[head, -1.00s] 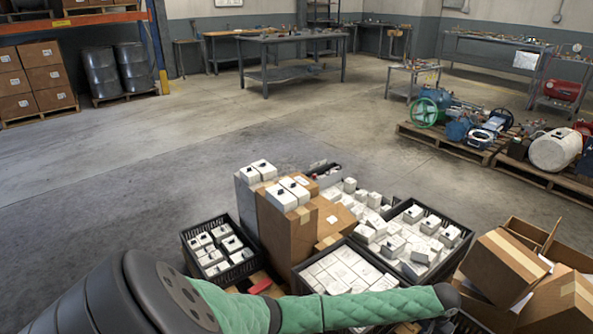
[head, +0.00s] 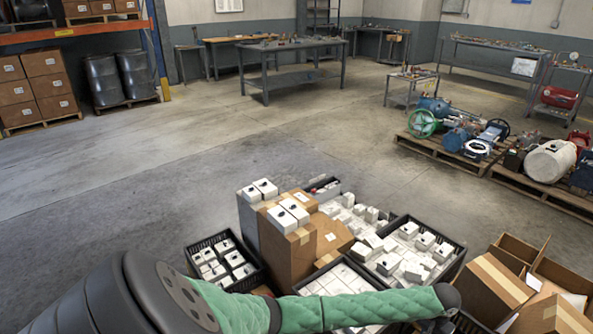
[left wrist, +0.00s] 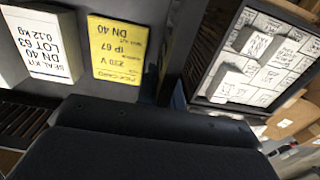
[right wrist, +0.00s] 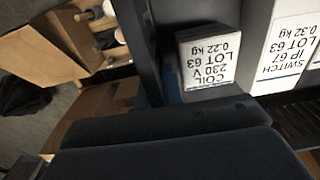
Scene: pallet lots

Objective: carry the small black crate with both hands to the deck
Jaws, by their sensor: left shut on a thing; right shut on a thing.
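The small black crate shows in the left wrist view as a dark wall (left wrist: 172,45) with a white seal kit box (left wrist: 40,45) and a yellow box (left wrist: 120,48) inside. In the right wrist view its dark wall (right wrist: 143,50) stands beside white coil (right wrist: 207,60) and switch (right wrist: 285,55) boxes. My left gripper (left wrist: 165,103) and right gripper (right wrist: 160,105) are each shut on a wall of it. In the head view my arm covers the bottom, and I cannot make out the held crate or the grippers. I cannot identify the deck.
Ahead are a black crate of white boxes (head: 250,284), tall cardboard boxes (head: 285,255) and another filled black crate (head: 463,252). Open cardboard boxes (head: 490,290) lie at lower right. A pallet of machinery (head: 530,189) stands farther right. The floor (head: 130,195) at left is clear.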

